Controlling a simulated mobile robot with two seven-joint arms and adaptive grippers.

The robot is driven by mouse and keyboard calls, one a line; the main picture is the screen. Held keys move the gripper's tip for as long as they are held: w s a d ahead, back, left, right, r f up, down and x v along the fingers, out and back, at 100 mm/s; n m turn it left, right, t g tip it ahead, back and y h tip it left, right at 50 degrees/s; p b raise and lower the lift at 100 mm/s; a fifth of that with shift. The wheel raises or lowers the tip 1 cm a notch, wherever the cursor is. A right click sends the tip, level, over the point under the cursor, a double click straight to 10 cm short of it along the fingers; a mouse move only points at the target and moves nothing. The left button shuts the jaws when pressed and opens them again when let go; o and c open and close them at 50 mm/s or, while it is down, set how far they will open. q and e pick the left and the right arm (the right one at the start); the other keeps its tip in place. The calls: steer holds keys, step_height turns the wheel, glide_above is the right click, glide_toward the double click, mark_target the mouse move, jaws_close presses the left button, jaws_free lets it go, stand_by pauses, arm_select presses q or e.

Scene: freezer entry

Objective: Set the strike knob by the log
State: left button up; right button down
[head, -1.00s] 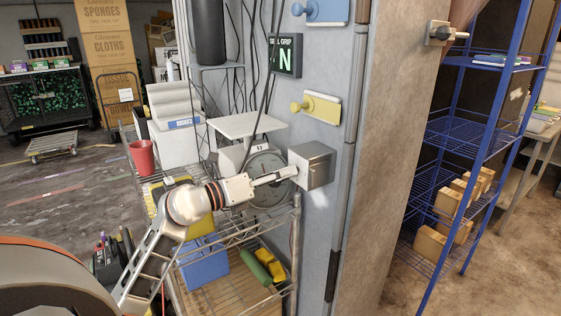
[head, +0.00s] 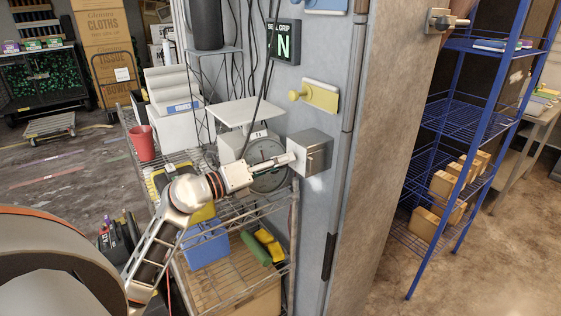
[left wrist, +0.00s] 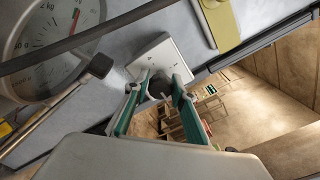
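A metal box (head: 312,152) is fixed to the grey door-frame post. My left gripper (head: 290,159) reaches it from the left. In the left wrist view the box's pale face (left wrist: 170,50) carries marks and a dark strike knob (left wrist: 159,87). The green-padded fingertips of my left gripper (left wrist: 160,82) are on both sides of the knob and appear to touch it. The knob is hidden in the head view. No log can be clearly made out. My right gripper is not in view.
A yellow latch plate with a knob (head: 319,96) sits above the box. A round dial scale (head: 268,165) stands close behind my left gripper on a wire rack (head: 290,240). Hanging cables run past it. A blue shelf unit (head: 455,125) stands beyond the doorway at right.

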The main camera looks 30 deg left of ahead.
arm_select(q)
steer(key=shift+o, duration=1)
steer(key=shift+s, duration=0.1)
steer(key=v, duration=1.2)
